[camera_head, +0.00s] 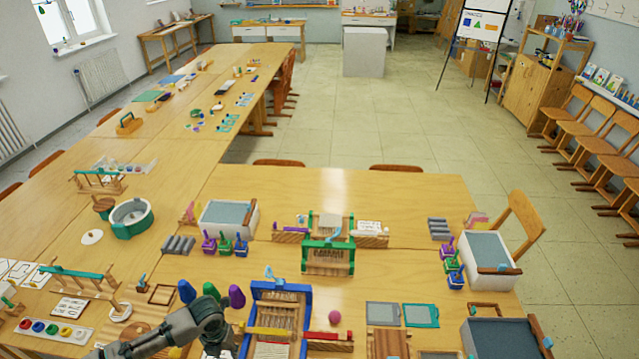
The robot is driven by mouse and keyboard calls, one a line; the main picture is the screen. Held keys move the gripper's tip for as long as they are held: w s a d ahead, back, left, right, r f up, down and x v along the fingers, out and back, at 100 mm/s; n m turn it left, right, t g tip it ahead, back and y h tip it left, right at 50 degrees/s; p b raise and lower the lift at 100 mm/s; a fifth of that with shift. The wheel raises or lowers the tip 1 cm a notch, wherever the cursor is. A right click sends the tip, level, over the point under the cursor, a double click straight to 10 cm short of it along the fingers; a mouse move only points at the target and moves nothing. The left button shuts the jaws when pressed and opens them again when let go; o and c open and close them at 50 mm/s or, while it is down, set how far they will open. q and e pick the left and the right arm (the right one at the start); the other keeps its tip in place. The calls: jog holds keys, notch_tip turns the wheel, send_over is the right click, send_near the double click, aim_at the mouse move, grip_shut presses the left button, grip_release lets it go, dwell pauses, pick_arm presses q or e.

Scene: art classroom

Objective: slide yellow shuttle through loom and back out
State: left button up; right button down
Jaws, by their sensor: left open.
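The loom (304,292) with a blue frame and pale warp threads stands on the near table at the bottom centre. The yellow shuttle (268,332) is a thin bar lying crosswise at the loom's left front part. Its left end reaches past the left side of the blue frame. My left gripper (226,343) is open, just left of the loom and close to the shuttle's left end. I cannot tell whether it touches the shuttle. The lower part of the loom is cut off by the picture's edge. My right gripper is not in view.
A red bar (328,335) lies on a wooden block at the loom's right, with a pink ball (334,317) behind it. A green-framed loom (328,258) stands farther back. Dark coloured bulb-shaped things (237,296) stand just behind my left gripper. Grey trays (383,314) lie to the right.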

pick_arm(q)
jog(key=s+d+f+n+t+h, duration=0.1)
jog(key=s+d+f+n+h, duration=0.1)
jog(key=s+d+n, duration=0.45)
jog(key=s+d+f+n+t+h, duration=0.2)
jog(key=s+d+n, duration=0.2)
jog(key=d+n, duration=0.55)
jog(key=s+a+f+n+y, duration=0.1)
jog(key=s+a+n+y, duration=0.1)
jog(key=s+a+n, duration=0.55)
jog(key=s+a+f+n+y, duration=0.15)
jog(key=a+n, duration=0.25)
jog(key=n, duration=0.7)
notch_tip(320, 180, down, 27)
jog(key=s+b, duration=0.2)
jog(key=s, duration=0.1)
jog(key=s+a+f+g+b, duration=0.1)
jog(key=s+a+f+g, duration=0.1)
jog(key=s+f, duration=1.5)
jog(key=shift+s+a+f+y, duration=0.3)
jog(key=shift+s+a+y, duration=0.05)
jog(key=shift+a, duration=0.1)
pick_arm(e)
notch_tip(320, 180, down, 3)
